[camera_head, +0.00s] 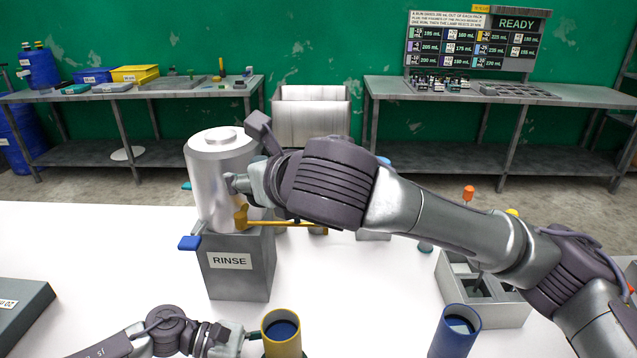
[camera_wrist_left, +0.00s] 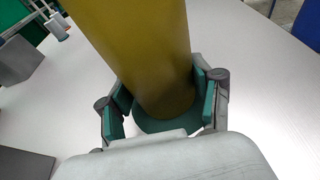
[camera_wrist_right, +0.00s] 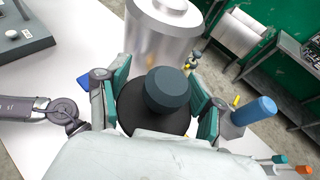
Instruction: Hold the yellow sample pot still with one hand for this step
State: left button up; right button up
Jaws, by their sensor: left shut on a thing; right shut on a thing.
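The yellow sample pot (camera_head: 283,347) stands upright at the bottom middle of the head view, with dark blue showing inside its rim. My left gripper (camera_head: 246,335) reaches it from the left. In the left wrist view, the fingers of my left gripper (camera_wrist_left: 162,112) are closed around the yellow pot (camera_wrist_left: 140,45), near a green base. My right gripper (camera_head: 250,185) is in front of the silver RINSE tank (camera_head: 215,165). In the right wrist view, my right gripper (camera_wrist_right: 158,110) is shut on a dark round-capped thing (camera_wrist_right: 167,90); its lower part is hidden.
A blue pot (camera_head: 455,338) stands right of the yellow pot. A grey compartment tray (camera_head: 510,315) is at the right. A grey box (camera_head: 20,308) lies at the left edge. My right arm crosses above the white table (camera_head: 110,255). Grey benches stand behind.

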jog(key=s+a+f+n+g+y, duration=0.2)
jog(key=s+a+n+g+y, duration=0.15)
jog(key=s+a, duration=0.25)
jog(key=n+g+y, duration=0.1)
jog(key=n+g, duration=0.2)
send_over(269, 318)
notch_tip(269, 318, down, 14)
jog(key=shift+t+y, duration=0.25)
jog(key=shift+s+f, duration=0.2)
jog(key=shift+f, duration=1.05)
jog(key=shift+s+f, duration=0.2)
jog(key=shift+f, duration=1)
jog(key=shift+d+f, duration=0.1)
jog(key=shift+f, duration=0.65)
jog(key=o, duration=1.1)
jog(key=shift+o, duration=0.2)
